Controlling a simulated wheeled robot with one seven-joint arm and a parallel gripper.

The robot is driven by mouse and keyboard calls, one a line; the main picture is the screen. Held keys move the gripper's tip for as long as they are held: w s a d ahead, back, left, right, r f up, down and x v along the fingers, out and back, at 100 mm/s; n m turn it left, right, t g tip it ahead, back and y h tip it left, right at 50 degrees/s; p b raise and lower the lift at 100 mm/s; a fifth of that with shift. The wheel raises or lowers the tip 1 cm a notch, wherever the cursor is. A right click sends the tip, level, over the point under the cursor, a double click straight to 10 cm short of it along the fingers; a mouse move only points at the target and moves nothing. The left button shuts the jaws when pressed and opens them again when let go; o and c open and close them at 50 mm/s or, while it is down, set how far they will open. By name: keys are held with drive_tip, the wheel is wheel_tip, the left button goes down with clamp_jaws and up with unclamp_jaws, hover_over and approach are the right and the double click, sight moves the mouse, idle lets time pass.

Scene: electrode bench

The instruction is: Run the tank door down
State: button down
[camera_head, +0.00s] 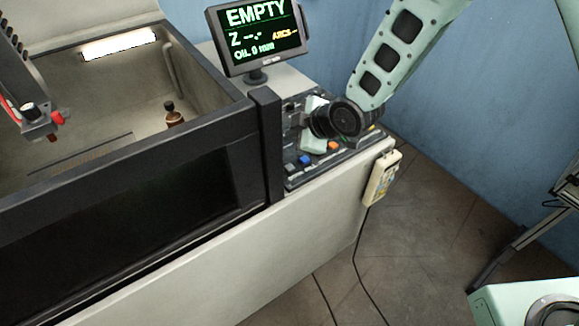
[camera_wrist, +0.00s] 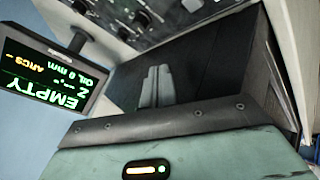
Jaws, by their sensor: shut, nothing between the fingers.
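The tank door (camera_head: 120,225) is the dark panel on the front of the machine in the head view. It stands in a black frame, with its top close to the level of the tank rim. The control panel (camera_head: 304,159) is to the right of the tank, with a blue button, an orange knob and several other controls. My gripper (camera_wrist: 156,85) is shut and empty in the wrist view. In the head view my wrist is over the control panel and covers part of it; the fingertips are not clear there, and I cannot tell whether they touch a control.
A monitor (camera_head: 258,38) reading EMPTY stands behind the panel. A black post (camera_head: 268,145) rises between tank and panel. A handheld pendant (camera_head: 382,178) hangs on the right side with a cable. A brown bottle (camera_head: 173,115) stands inside the tank.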

drive_tip(key=b, duration=0.5)
hover_over(293, 169)
wheel_tip(293, 169, down, 8)
drive_tip(key=shift+r, duration=0.15)
drive_tip(key=shift+f+b, duration=0.3)
drive_tip(key=shift+f, duration=0.05)
drive_tip(key=shift+f, duration=0.1)
idle(1.3)
drive_tip(key=shift+f+b, duration=0.3)
drive_tip(key=shift+b, duration=0.25)
